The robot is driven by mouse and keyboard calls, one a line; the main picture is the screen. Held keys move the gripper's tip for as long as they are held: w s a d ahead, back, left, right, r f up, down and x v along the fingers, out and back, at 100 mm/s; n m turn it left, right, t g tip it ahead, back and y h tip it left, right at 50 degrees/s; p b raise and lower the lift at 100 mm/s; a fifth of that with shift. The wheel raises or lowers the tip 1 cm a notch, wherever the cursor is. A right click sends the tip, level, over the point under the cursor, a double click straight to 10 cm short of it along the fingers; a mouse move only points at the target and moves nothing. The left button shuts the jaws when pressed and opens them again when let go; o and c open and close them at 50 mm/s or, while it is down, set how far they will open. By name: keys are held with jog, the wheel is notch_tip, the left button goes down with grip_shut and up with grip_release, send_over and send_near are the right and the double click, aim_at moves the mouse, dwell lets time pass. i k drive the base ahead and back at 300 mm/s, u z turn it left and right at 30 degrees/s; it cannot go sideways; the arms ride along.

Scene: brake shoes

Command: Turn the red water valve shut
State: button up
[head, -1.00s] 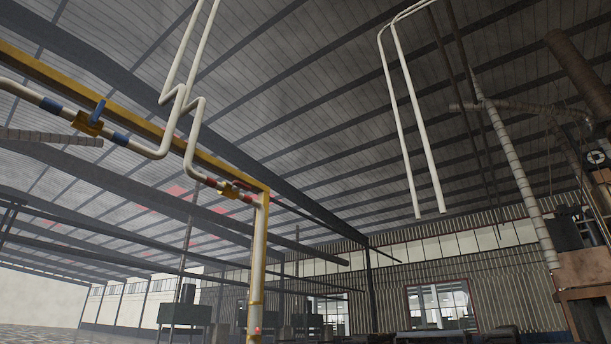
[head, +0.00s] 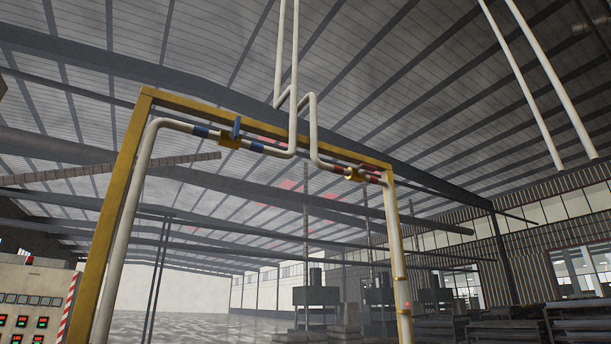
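The red water valve (head: 355,174) is a yellow valve body with red bands on the white pipe either side of it. It sits high, at the right of the yellow pipe frame, just left of the frame's right corner. Its handle is too small to make out clearly, so I cannot tell how it is turned. A second valve (head: 230,141) with blue bands and an upright blue handle (head: 237,127) is on the pipe to the left. My gripper is not in view.
The yellow frame (head: 115,215) has a post on each side, with white pipes running along it. A control panel (head: 35,300) with lit buttons stands at the lower left. Grey machines (head: 315,295) and benches (head: 580,325) stand behind and to the right. Open floor shows between the posts.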

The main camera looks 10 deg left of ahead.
aim_at(364, 167)
jog(key=u, duration=0.5)
jog(key=i, duration=1.3)
jog(key=z, duration=0.25)
